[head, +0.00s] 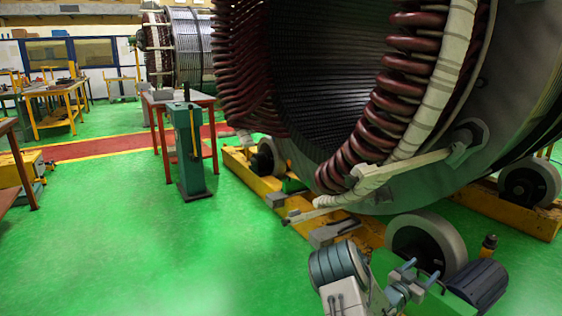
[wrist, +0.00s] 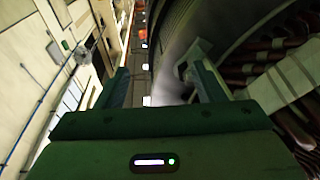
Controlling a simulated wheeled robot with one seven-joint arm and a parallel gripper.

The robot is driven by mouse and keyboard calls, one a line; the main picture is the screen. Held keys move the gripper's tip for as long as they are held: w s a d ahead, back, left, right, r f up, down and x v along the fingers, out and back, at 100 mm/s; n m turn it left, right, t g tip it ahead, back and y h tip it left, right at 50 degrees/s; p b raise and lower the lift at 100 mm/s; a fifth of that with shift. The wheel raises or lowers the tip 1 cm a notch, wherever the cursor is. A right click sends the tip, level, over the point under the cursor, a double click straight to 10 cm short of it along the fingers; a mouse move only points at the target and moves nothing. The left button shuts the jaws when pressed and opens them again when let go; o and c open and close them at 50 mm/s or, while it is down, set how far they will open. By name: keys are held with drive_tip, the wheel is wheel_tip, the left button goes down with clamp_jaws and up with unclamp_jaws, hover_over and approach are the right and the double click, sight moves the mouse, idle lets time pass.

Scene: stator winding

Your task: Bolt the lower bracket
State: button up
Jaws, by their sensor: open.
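The large stator (head: 300,60) fills the right of the head view, with dark red coils (head: 375,125) and a white wrapped ring (head: 440,85). A pale bar-like bracket (head: 405,167) runs along its lower front to a dark nut-like block (head: 474,133). A second pale bar (head: 310,214) sticks out lower left; I cannot tell which is the lower bracket. No bolt is clearly seen. My gripper (wrist: 160,65) is open in the wrist view, its fingers spread. A pale blurred shape (wrist: 175,72) shows between them; contact cannot be told. The stator's coils (wrist: 295,65) lie to the right.
The stator rests on rollers (head: 427,245) and a yellow frame (head: 255,182). A dark motor (head: 480,284) sits at lower right. A green post (head: 188,150) and a red-legged table (head: 178,98) stand left of the stator. The green floor (head: 110,240) at left is clear.

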drive_tip(key=s+a+r+n+g+y+p, duration=0.1)
drive_tip(key=s+a+r+y+p, duration=0.3)
drive_tip(key=a+r, duration=0.35)
drive_tip(key=s+a+r+n+g+y+p, duration=0.1)
drive_tip(key=s+a+r+n+y+p, duration=0.15)
drive_tip(key=a+r+y+p, duration=0.5)
drive_tip(key=s+a+r+n+g+y+p, duration=0.1)
drive_tip(key=s+a+r+y+p, duration=0.2)
drive_tip(key=a+r, duration=0.55)
drive_tip(key=s+a+r+n+g+p, duration=0.2)
drive_tip(key=s+r, duration=0.2)
drive_tip(key=s, duration=0.5)
drive_tip(key=s+a+r+n+g+y+p, duration=0.1)
drive_tip(key=s+r+n+p, duration=0.1)
drive_tip(key=s+r, duration=0.3)
drive_tip(key=s+a+r+n+g+p, duration=0.2)
drive_tip(key=s+r, duration=0.3)
drive_tip(key=s, duration=0.9)
drive_tip(key=shift+a+r+g+y+p, duration=0.15)
drive_tip(key=shift+a+g+y+p, duration=0.2)
drive_tip(key=shift+p, duration=0.15)
